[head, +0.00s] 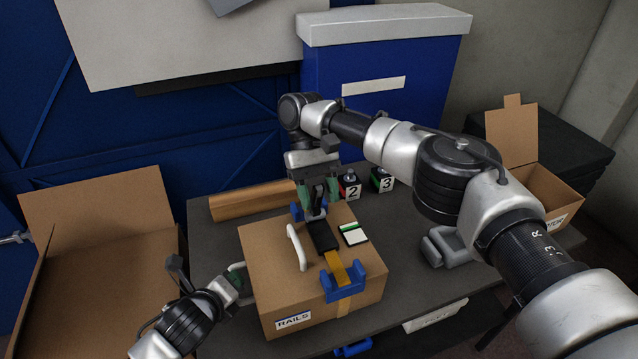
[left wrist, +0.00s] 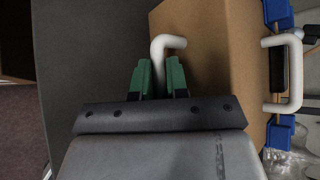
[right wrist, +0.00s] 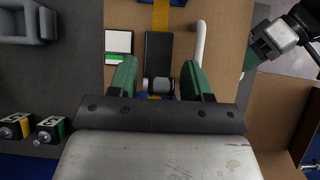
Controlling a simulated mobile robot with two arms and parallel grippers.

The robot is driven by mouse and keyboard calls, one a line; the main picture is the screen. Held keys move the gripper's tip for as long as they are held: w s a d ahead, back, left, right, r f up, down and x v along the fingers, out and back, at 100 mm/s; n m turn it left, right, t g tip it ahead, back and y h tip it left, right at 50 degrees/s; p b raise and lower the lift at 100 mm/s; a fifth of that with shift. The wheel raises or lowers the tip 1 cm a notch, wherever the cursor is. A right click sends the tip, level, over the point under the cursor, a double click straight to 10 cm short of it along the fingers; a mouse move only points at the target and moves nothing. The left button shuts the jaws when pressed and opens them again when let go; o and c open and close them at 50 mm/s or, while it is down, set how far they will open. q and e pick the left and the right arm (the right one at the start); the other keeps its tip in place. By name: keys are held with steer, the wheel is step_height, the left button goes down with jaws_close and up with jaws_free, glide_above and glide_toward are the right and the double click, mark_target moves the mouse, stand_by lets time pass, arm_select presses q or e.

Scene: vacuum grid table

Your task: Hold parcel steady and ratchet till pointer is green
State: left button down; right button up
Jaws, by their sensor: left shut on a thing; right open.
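The parcel (head: 270,290), a brown box labelled RAILS, sits on the table. A yellow strap (head: 336,266) crosses its top between blue corner guards (head: 344,283). The black ratchet lever (head: 322,236) lies over the strap, beside a white gauge card (head: 353,235) with a green band; its pointer is too small to make out. My left gripper (head: 238,279) is shut on the white side handle (left wrist: 168,45) at the parcel's left. My right gripper (head: 318,192) is open above the ratchet's far end; in the right wrist view its fingers (right wrist: 160,72) straddle the ratchet.
A white top handle (head: 296,247) stands beside the ratchet. A cardboard roll (head: 250,201) and two small numbered blocks (head: 350,186) lie behind the parcel. Open cartons stand left (head: 110,230) and right (head: 550,185). A grey holder (head: 447,247) sits on the table's right.

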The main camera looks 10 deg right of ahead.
step_height(320, 180, up, 10)
steer(key=shift+f, duration=0.25)
stand_by(0.3)
steer(key=shift+s+a+f+t, duration=0.1)
steer(key=shift+s+f+t, duration=0.25)
steer(key=shift+f, duration=0.4)
steer(key=shift+s+a+f+n+t, duration=0.1)
steer(key=shift+s+f+n+t, duration=0.05)
steer(key=shift+n+t, duration=0.2)
steer(key=shift+t, duration=0.5)
steer(key=shift+a+r+t, duration=0.1)
steer(key=shift+r+t, duration=0.25)
steer(key=shift+t, duration=0.25)
steer(key=r+t, duration=0.1)
steer(key=w+t, duration=0.1)
steer(key=r+t+y, duration=0.1)
steer(key=shift+w+d+r, duration=0.15)
steer(key=shift+d+r, duration=0.1)
steer(key=shift+r, duration=0.05)
step_height(320, 180, down, 12)
steer(key=shift+r, duration=0.15)
